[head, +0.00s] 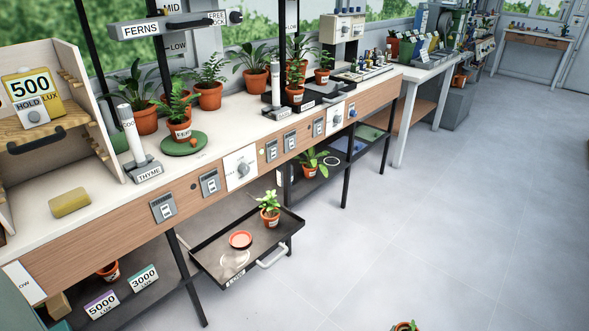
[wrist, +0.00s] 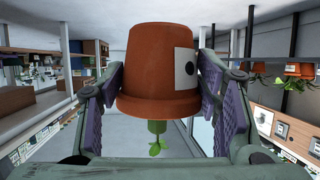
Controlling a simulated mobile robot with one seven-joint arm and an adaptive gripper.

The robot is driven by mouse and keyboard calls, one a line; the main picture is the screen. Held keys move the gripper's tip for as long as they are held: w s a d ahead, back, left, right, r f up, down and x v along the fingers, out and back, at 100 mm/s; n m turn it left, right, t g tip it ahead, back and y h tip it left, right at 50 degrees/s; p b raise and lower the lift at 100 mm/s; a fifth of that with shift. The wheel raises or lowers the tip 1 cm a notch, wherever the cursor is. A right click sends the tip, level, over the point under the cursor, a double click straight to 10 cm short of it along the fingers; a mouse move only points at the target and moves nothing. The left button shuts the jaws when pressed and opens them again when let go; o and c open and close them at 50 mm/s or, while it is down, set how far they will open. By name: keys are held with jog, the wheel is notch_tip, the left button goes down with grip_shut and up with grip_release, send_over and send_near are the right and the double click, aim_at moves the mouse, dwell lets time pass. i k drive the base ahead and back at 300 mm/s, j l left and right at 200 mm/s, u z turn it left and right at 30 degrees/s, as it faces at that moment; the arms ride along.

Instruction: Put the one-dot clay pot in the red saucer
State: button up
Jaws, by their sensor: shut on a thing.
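The clay pot (wrist: 150,72) fills the middle of the wrist view, with a white label bearing one black dot on its right side. It looks upside down there, with green leaves hanging below its rim. My gripper (wrist: 162,78) is shut on it, purple pads on both sides. In the head view, a pot with leaves (head: 405,326) shows at the bottom edge, mostly cut off; it appears to be the held pot. The red saucer (head: 240,239) lies empty on the dark pulled-out tray (head: 212,258), well left of and beyond that pot.
A potted plant (head: 269,217) stands on the tray behind the saucer, and a pale ring (head: 234,260) is marked in front of it. The tray has a raised rim and a white handle (head: 272,259). The workbench (head: 110,198) overhangs behind. The grey floor (head: 400,230) is clear.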

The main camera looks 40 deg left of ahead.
aim_at(241, 241)
jog(key=u, duration=1.1)
